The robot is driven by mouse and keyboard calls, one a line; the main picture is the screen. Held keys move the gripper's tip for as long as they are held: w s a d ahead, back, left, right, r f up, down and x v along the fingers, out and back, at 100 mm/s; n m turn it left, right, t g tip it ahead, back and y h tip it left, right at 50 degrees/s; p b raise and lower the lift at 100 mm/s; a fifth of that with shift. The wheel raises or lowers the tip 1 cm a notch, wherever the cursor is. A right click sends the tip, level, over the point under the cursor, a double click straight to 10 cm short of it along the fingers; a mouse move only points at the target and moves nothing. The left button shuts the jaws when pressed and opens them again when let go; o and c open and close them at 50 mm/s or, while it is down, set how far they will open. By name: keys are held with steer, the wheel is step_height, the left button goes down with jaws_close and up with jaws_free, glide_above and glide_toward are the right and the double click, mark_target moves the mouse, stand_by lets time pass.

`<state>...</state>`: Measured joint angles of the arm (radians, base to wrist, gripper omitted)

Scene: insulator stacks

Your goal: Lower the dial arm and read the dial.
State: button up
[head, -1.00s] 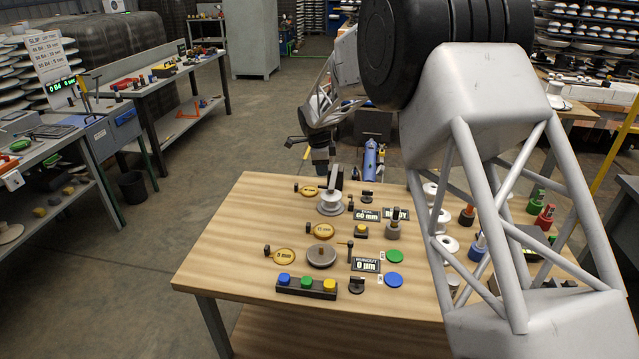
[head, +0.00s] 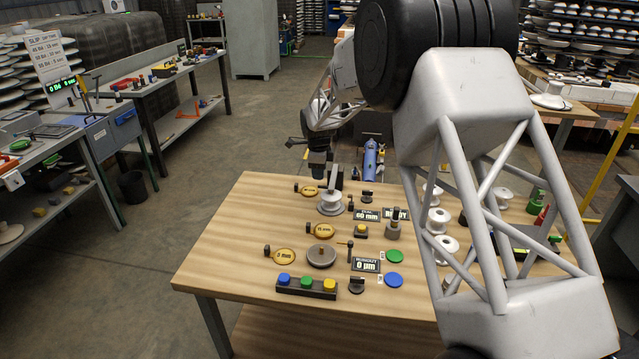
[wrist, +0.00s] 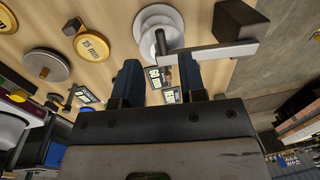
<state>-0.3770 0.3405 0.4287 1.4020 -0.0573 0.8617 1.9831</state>
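The grey dial arm (wrist: 215,51) reaches out from a dark block in the wrist view, above a white round insulator (wrist: 158,27). In the head view the insulator (head: 331,203) stands at the table's far left part, with a dark upright part (head: 339,177) beside it. My gripper (wrist: 158,82) has its two dark fingers apart, with nothing seen held between them. The dial arm passes close to the right finger; I cannot tell whether they touch. In the head view my gripper (head: 318,172) is just behind and left of the insulator. The runout display (head: 366,266) reads 0 µm.
A second display (head: 367,215) reads 60 mm. Yellow discs (head: 284,256), a grey turntable (head: 321,256) and a button box (head: 307,287) stand on the table. White insulators (head: 438,221) stand at right, partly behind my arm.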

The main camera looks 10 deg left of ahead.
steer(key=shift+w+f, duration=0.2)
steer(key=shift+f, duration=1.15)
steer(key=shift+w+f, duration=0.15)
steer(key=shift+f, duration=1.2)
jaws_close()
